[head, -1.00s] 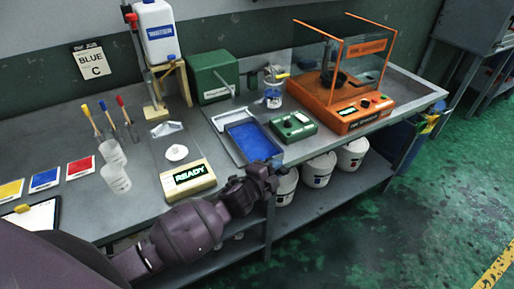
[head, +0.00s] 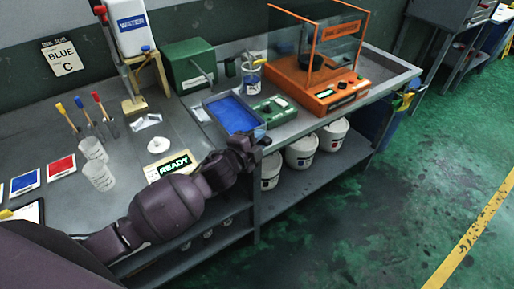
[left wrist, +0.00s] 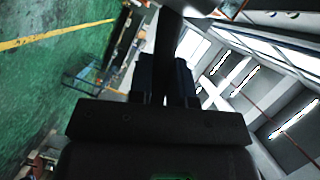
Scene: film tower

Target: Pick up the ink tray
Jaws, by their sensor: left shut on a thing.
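The ink tray (head: 205,104), a shallow rectangular tray with blue ink inside, shows in the head view, left of the small green box. It looks raised a little above the bench and roughly level. My left gripper (head: 247,146) is at the tray's near edge and shut on it. The fingertips are partly hidden by the wrist. In the left wrist view the dark fingers (left wrist: 166,85) are close together, with a dark shape beyond them. My right gripper is not in view.
The small green box (head: 275,110) stands close to the tray's right. The orange clear-walled machine (head: 330,88) is farther right. Cups (head: 98,176) stand left. White buckets (head: 301,150) sit on the shelf below.

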